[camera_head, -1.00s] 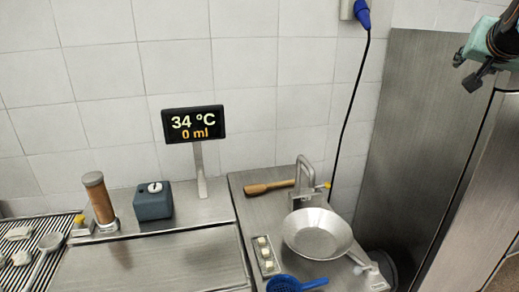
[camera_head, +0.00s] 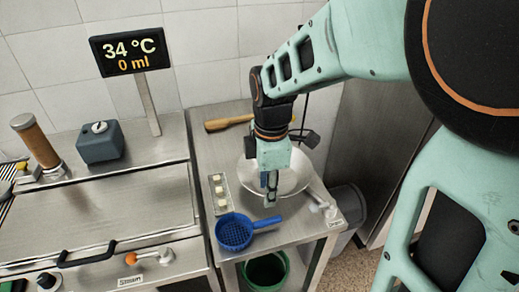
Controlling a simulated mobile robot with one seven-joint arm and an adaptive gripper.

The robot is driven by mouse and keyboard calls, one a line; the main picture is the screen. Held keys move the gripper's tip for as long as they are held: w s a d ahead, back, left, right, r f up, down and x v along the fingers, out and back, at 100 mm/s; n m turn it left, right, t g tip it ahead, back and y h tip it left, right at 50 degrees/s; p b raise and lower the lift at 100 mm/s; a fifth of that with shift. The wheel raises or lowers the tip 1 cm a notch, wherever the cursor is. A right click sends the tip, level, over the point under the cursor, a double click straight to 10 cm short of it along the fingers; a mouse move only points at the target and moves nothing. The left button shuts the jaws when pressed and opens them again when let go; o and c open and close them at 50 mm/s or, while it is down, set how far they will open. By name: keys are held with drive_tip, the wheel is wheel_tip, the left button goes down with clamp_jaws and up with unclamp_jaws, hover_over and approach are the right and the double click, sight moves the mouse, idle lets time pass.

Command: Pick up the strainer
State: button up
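The strainer (camera_head: 234,232) is blue and perforated, with a short handle (camera_head: 268,221) pointing right. It lies near the front edge of the steel counter. My gripper (camera_head: 270,200) points down, just behind the handle in the picture and in front of the metal bowl. It looks apart from the strainer, though its height over the counter is hard to judge. The fingers are seen nearly edge-on, so their opening does not show. Nothing is visibly held.
The metal bowl (camera_head: 294,180) sits behind my gripper, partly hidden by it. A small tray of pale pieces (camera_head: 220,194) lies left. A wooden-handled tool (camera_head: 229,122) lies at the back. A green bin (camera_head: 266,272) stands below; a steel appliance (camera_head: 95,220) is at left.

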drive_tip(key=n, duration=0.1)
hover_over(266, 220)
drive_tip(key=shift+g, duration=0.3)
drive_tip(key=f, duration=0.6)
drive_tip(key=shift+s, duration=0.3)
drive_tip(key=shift+w+f+b, duration=0.15)
drive_tip(key=shift+f, duration=1.35)
drive_tip(key=shift+w+f+b, duration=0.1)
drive_tip(key=shift+f+b, duration=0.05)
drive_tip(key=shift+f, duration=1.3)
drive_tip(key=shift+c, duration=0.3)
clamp_jaws()
